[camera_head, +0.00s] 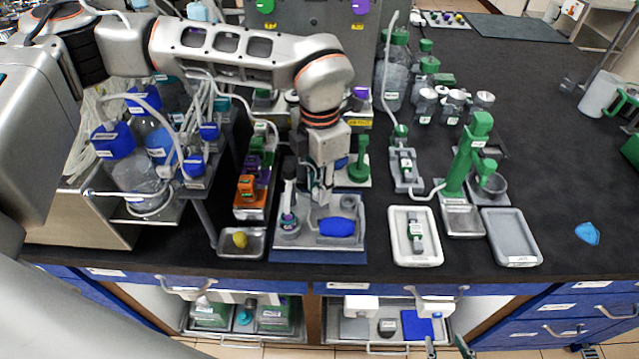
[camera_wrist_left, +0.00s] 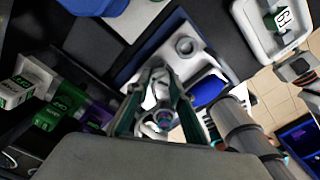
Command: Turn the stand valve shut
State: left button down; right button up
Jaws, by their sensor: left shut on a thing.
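My left gripper (camera_head: 322,197) points down over a shallow grey tray (camera_head: 352,243) on a blue mat. It is shut on a small pale part with a purple tint (camera_wrist_left: 162,117), seen between the fingers in the left wrist view. I take this to be the stand valve, but the fingers hide most of it and its handle angle cannot be told. A blue piece (camera_head: 337,227) lies in the tray to the right, and an upright bottle-like piece (camera_head: 289,212) stands at its left. My right gripper (camera_head: 448,347) shows at the bottom edge, its fingertips apart and empty.
A rack of blue-capped bottles (camera_head: 140,175) stands at left. A small metal dish with a yellow piece (camera_head: 240,240) is beside the tray. A white tray (camera_head: 402,250) and a green stand (camera_head: 468,160) are at right. The far-right bench top is mostly clear.

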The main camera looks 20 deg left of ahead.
pick_arm(q)
jog(key=shift+r+m, duration=0.1)
jog(key=shift+m, duration=1.6)
jog(key=shift+d, duration=0.1)
jog(key=c, duration=2.1)
grip_release()
notch_tip(320, 180, up, 12)
